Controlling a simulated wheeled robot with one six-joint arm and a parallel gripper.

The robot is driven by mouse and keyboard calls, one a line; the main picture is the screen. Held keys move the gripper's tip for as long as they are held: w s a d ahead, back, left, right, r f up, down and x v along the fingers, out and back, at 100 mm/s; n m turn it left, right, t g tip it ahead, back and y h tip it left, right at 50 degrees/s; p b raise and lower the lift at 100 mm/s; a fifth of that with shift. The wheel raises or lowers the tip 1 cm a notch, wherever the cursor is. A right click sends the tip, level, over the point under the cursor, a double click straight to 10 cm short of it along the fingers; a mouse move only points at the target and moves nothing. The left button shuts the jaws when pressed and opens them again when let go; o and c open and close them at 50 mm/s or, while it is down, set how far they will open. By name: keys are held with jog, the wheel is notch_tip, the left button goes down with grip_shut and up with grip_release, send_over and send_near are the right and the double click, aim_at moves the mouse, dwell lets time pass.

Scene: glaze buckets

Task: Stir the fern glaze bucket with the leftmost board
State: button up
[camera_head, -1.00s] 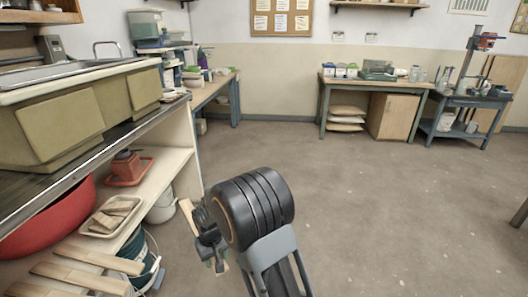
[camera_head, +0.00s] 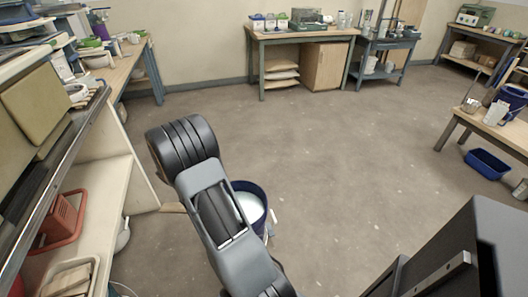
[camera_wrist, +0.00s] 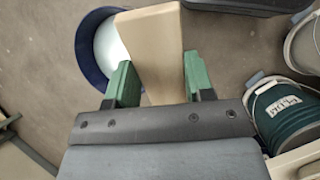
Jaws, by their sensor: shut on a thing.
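My gripper (camera_wrist: 160,82) is shut on a pale wooden board (camera_wrist: 152,45), held between its green fingertips in the wrist view. The gripper itself is hidden behind my arm in the head view. A blue bucket (camera_wrist: 86,62) with pale contents lies partly behind the board in the wrist view; it also stands on the floor right of my arm in the head view (camera_head: 261,190). A dark green bucket (camera_wrist: 273,128) with a white label and a handle is right of the gripper. The label is too small to read surely, so I cannot tell which is fern.
A grey bucket (camera_wrist: 304,45) is at the wrist view's right edge. In the head view, a shelf unit (camera_head: 100,180) borders the left. A low bench (camera_head: 485,125) and blue tub (camera_head: 489,160) are at right. The middle floor is open.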

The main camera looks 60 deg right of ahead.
jog(key=s+d+r+n+g+h+p, duration=0.1)
jog(key=s+d+r+g+h+p, duration=0.2)
jog(key=s+d+r, duration=0.45)
jog(key=s+d+r+n+g+h+p, duration=0.1)
jog(key=s+d+r+g+h+p, duration=0.25)
jog(key=d, duration=0.65)
jog(key=w+f+b, duration=0.4)
jog(key=f+b, duration=0.5)
jog(key=f, duration=0.1)
jog(key=w+d+f+y+b, duration=0.1)
jog(key=w+f+b, duration=0.3)
jog(key=f+b, duration=0.5)
notch_tip(320, 180, down, 3)
jog(key=shift+r, duration=0.2)
